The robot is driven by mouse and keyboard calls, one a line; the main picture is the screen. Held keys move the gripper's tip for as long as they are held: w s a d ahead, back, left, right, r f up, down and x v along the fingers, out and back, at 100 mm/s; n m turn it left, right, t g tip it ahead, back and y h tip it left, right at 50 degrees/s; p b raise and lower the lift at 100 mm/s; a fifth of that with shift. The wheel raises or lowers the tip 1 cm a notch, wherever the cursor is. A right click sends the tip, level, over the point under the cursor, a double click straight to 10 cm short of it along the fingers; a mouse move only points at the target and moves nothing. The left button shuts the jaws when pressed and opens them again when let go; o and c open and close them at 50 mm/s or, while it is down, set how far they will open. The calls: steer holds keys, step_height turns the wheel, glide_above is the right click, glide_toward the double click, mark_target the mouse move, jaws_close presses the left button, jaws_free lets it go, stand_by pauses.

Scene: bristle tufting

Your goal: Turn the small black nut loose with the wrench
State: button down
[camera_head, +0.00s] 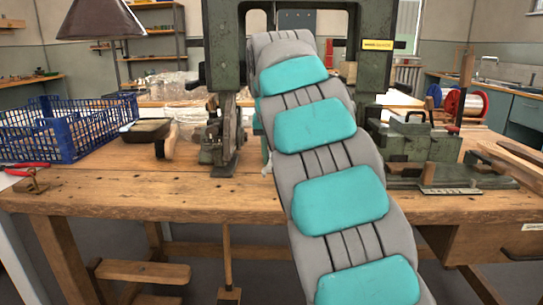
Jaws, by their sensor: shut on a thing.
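My own arm, grey with teal pads, rises through the middle of the view and covers much of the machine behind it. My gripper does not show; it is out of sight behind the arm. I cannot make out the small black nut or the wrench. The dark green tufting machine (228,45) stands at the back of the wooden workbench (130,190). Its metal head parts (222,135) show just left of my arm.
A blue plastic crate (65,125) and a red-handled tool (25,166) are at the left. A dark pan-like item (148,130) lies beside the crate. A green vise-like fixture (420,140) and a red spool (465,103) are at the right. The bench front left of my arm is clear.

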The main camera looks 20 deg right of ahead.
steer(key=shift+f, duration=0.5)
stand_by(0.4)
steer(key=shift+d+b, duration=0.2)
steer(key=shift+b, duration=0.2)
steer(key=shift+s+d+n+b, duration=0.2)
steer(key=shift+d+n+b, duration=0.15)
steer(key=shift+d+n, duration=0.25)
steer(key=shift+d+y, duration=0.1)
steer(key=shift+y, duration=0.2)
